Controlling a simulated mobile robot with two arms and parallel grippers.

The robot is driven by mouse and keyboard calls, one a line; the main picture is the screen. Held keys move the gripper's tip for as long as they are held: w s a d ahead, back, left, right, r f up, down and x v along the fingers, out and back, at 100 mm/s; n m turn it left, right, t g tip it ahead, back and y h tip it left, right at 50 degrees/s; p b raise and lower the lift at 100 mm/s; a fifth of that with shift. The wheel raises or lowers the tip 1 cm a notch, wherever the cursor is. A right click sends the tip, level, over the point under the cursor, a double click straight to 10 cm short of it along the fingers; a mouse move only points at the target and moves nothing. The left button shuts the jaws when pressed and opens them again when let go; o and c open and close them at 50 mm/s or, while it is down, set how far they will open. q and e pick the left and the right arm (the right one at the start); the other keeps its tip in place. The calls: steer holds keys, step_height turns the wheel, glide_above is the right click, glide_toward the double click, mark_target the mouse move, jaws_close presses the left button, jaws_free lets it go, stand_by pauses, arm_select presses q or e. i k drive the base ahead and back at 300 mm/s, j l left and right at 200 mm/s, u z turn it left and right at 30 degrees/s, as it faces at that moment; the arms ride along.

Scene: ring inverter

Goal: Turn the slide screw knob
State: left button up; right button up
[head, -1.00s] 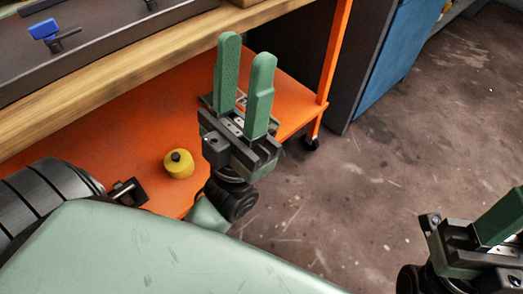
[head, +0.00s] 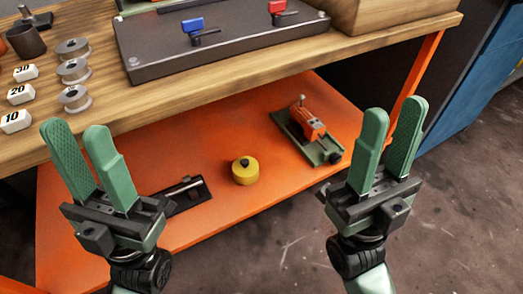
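A small slide with a green base and an orange block (head: 311,124) sits on the orange lower shelf. A dark round knob (head: 335,158) at its near right end looks like the slide screw knob. My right gripper (head: 396,112) is open and empty. In the head view it appears to the right of the slide, with its fingers pointing up and nothing between them. My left gripper (head: 73,132) is open and empty at the left, well away from the slide. Neither gripper appears to touch the knob.
A yellow cylinder (head: 245,172) and a black fixture with a rod (head: 186,194) are on the orange shelf (head: 225,130). The wooden bench top (head: 150,102) overhangs it, bearing a dark panel (head: 250,45) with blue and red levers, metal spools and numbered blocks. Floor is open at lower right.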

mark_target(335, 159)
steer(key=l+u, duration=0.2)
steer(key=u, duration=0.3)
steer(key=l+u, duration=0.25)
steer(key=u, duration=0.25)
steer(key=l+u, duration=0.25)
steer(key=u, duration=0.25)
steer(key=l+u, duration=0.2)
steer(key=u, duration=0.3)
steer(key=k+l, duration=0.2)
steer(key=l, duration=0.2)
steer(key=k+l, duration=0.2)
steer(key=l, duration=0.25)
steer(key=k+l, duration=0.2)
steer(key=l, duration=0.2)
steer(key=k+l, duration=0.2)
steer(key=l, duration=0.2)
steer(key=k+l, duration=0.2)
steer(key=l, duration=0.25)
steer(key=k+l, duration=0.25)
steer(key=l, duration=0.15)
steer(key=k+l, duration=0.2)
steer(key=l, duration=0.2)
